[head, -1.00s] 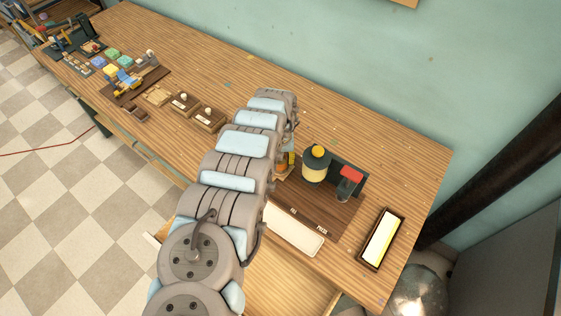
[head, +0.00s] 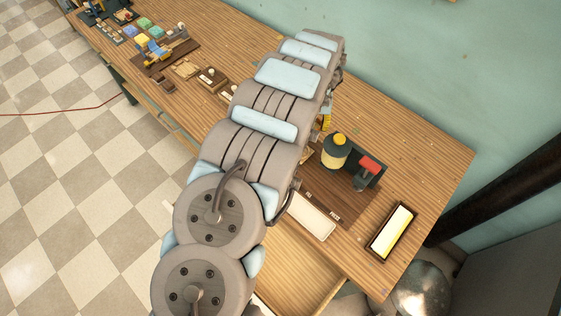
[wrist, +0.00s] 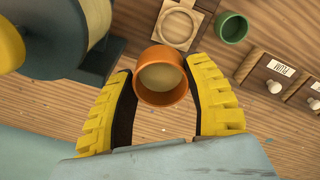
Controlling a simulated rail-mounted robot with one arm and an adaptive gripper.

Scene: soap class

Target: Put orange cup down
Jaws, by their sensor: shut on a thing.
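In the wrist view the orange cup (wrist: 161,97) sits between the two yellow fingers of my gripper (wrist: 163,72), which is shut on it. The cup's open mouth faces the camera and shows a pale tan inside. The wooden tabletop lies beyond it; I cannot tell whether the cup's base touches it. In the head view my arm hides the cup and most of the gripper; only a bit of yellow shows beside the arm.
A wooden holder with a round recess (wrist: 180,24), a green cup (wrist: 232,27) and a RUN button panel (wrist: 277,78) are near the cup. A press with a yellow-and-black cylinder (head: 335,153) stands on a dark board. A framed tray (head: 391,232) lies right; the back tabletop is clear.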

